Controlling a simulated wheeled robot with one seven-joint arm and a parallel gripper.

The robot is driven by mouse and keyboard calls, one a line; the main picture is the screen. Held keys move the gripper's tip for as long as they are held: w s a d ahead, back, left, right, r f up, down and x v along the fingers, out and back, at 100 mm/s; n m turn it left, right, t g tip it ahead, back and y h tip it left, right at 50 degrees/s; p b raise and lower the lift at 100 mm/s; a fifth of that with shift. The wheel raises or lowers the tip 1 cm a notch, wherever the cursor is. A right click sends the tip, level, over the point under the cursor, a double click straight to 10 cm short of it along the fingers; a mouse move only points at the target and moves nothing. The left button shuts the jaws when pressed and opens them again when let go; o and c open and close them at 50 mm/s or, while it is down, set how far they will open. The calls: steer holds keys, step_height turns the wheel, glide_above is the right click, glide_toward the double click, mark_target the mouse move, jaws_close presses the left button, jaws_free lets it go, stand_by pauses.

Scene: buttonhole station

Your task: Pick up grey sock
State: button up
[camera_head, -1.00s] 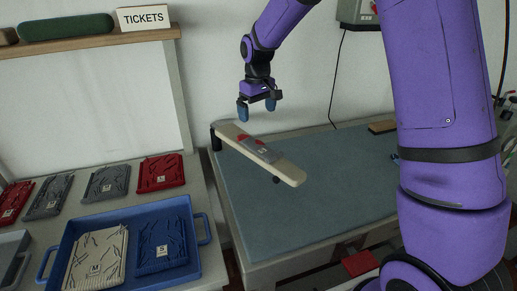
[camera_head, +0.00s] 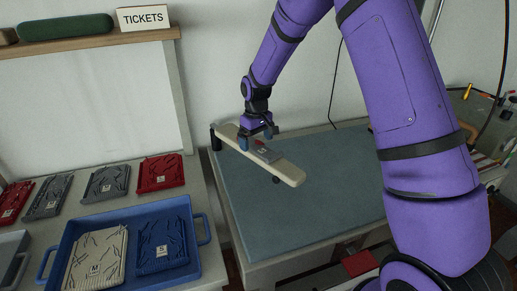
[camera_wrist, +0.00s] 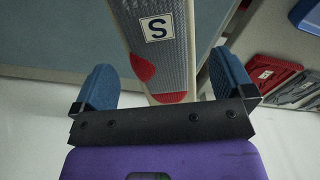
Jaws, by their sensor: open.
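The grey sock (camera_head: 266,152) lies flat on a long pale board that stands raised above the table. It has red patches and a white label with an S, clear in the wrist view (camera_wrist: 178,62). My gripper (camera_head: 257,140) is at the board's far half, over the red end of the sock. In the wrist view the two blue fingers (camera_wrist: 164,88) are apart, one on each side of the board and sock. Nothing is shut between them. Whether the fingers touch the board's sides I cannot tell.
The pale board (camera_head: 290,174) slants over a blue-grey mat (camera_head: 320,200). At left, a blue tray (camera_head: 203,262) holds a cream and a blue folded piece. Folded grey (camera_head: 106,183) and red (camera_head: 161,170) pieces lie behind it. The mat's right part is mostly clear.

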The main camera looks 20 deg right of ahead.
steer(key=shift+f, duration=0.55)
steer(key=c, duration=0.9)
steer(key=shift+r, duration=0.1)
